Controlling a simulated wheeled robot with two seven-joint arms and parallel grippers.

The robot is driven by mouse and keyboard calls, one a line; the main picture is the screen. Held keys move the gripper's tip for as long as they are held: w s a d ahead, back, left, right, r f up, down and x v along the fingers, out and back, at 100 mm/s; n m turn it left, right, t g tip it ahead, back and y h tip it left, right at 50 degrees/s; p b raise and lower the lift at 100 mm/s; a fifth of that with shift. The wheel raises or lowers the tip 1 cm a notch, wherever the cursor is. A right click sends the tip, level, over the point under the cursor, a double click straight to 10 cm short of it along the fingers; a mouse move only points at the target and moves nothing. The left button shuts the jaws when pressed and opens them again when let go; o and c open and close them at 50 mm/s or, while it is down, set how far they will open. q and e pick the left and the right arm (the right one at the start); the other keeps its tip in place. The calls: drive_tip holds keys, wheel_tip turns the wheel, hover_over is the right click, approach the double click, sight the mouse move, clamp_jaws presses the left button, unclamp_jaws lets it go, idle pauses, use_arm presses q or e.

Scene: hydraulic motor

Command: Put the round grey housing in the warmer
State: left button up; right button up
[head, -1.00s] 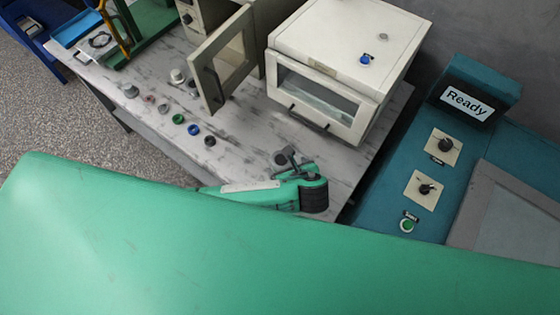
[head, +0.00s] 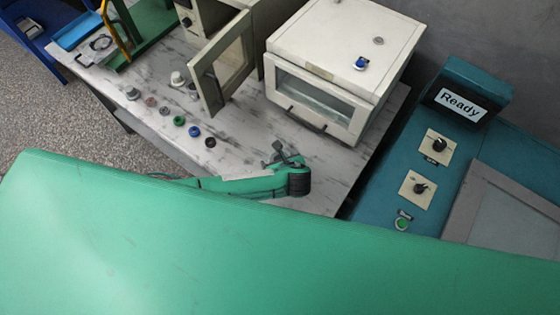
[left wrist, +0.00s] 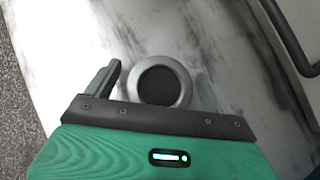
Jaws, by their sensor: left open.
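The round grey housing (left wrist: 160,82) is a grey ring with a dark round centre, standing on the marbled table. In the left wrist view it lies between the two fingers of my left gripper (left wrist: 158,88), with a gap on each side. In the head view my left gripper (head: 284,159) is over the table, in front of the white box, and largely hides the housing. It is open. A white box (head: 340,45) with a shut glass front and a beige box (head: 228,60) with its door swung open stand behind; I cannot tell which is the warmer. My right gripper is not in view.
Several small round parts, among them a green ring (head: 179,121) and a blue ring (head: 194,131), lie on the table at left. A teal console (head: 430,150) with a "Ready" display stands at right. The white box's dark handle (head: 305,121) juts out.

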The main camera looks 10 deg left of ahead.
use_arm(q)
drive_tip(key=shift+c, duration=0.3)
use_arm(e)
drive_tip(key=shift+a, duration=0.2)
use_arm(q)
drive_tip(key=c, duration=1.4)
drive_tip(key=shift+o, duration=0.2)
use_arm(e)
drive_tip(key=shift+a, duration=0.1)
use_arm(q)
drive_tip(key=shift+r, duration=0.1)
